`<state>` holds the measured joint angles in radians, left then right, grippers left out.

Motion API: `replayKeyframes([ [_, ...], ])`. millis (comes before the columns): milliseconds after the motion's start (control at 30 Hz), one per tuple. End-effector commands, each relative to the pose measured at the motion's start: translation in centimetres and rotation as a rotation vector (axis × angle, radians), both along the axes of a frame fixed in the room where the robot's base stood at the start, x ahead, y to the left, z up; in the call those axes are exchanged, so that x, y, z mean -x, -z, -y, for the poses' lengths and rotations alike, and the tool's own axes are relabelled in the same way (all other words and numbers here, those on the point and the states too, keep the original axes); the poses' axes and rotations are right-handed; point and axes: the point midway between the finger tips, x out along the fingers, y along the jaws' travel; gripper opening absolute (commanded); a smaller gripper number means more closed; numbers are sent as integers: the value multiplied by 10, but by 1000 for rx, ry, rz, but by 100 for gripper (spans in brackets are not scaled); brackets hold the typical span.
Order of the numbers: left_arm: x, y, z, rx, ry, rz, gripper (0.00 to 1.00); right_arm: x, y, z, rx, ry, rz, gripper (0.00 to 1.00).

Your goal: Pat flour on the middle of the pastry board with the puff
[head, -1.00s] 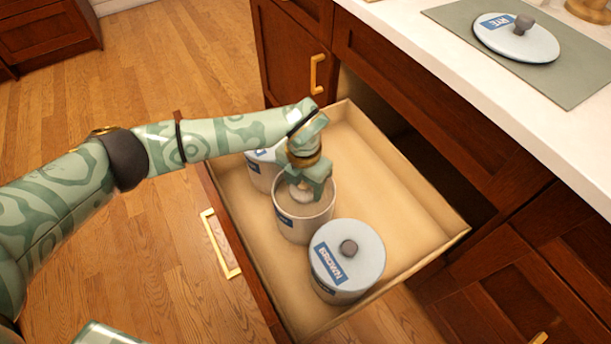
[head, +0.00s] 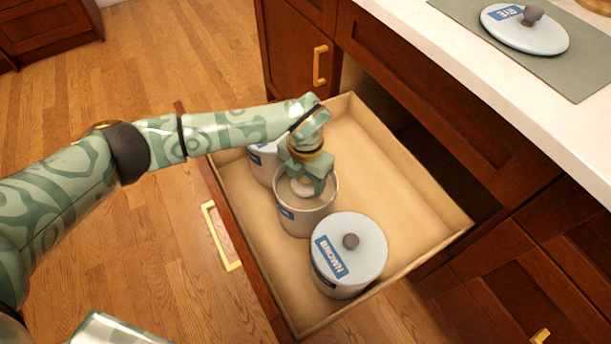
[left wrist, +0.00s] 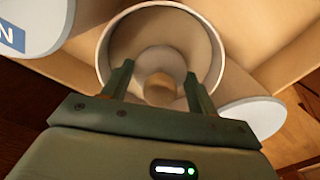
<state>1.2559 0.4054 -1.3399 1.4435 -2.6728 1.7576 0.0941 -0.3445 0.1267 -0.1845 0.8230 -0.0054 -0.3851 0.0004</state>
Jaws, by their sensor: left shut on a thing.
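My left gripper (head: 307,184) points down into an open, lidless white canister (head: 308,222) in the drawer. It is shut on the puff (head: 303,188), a pale round pad. In the left wrist view, the puff's tan knob (left wrist: 160,88) shows between the fingertips (left wrist: 158,86), inside the canister (left wrist: 103,62). I cannot tell whether the pad touches the flour. A flat grey-green board (head: 577,78) lies on the counter, possibly the pastry board. A lid marked RYE (head: 520,38) rests on it. My right gripper is not in view.
The open drawer (head: 400,200) also holds a lidded canister marked BROWN (head: 348,245) in front and another canister (head: 262,165) behind, partly hidden by my arm. The drawer's right side is empty. The white counter (head: 480,90) edge stands above the drawer.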

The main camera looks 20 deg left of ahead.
Motion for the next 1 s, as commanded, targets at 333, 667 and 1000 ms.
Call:
replayKeyframes([
  [333, 0, 5, 0, 0, 0, -1, 40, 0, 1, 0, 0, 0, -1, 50],
  [667, 0, 8, 0, 0, 0, -1, 40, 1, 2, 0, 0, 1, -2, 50],
  [1000, 0, 8, 0, 0, 0, 0, 40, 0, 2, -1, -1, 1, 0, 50],
])
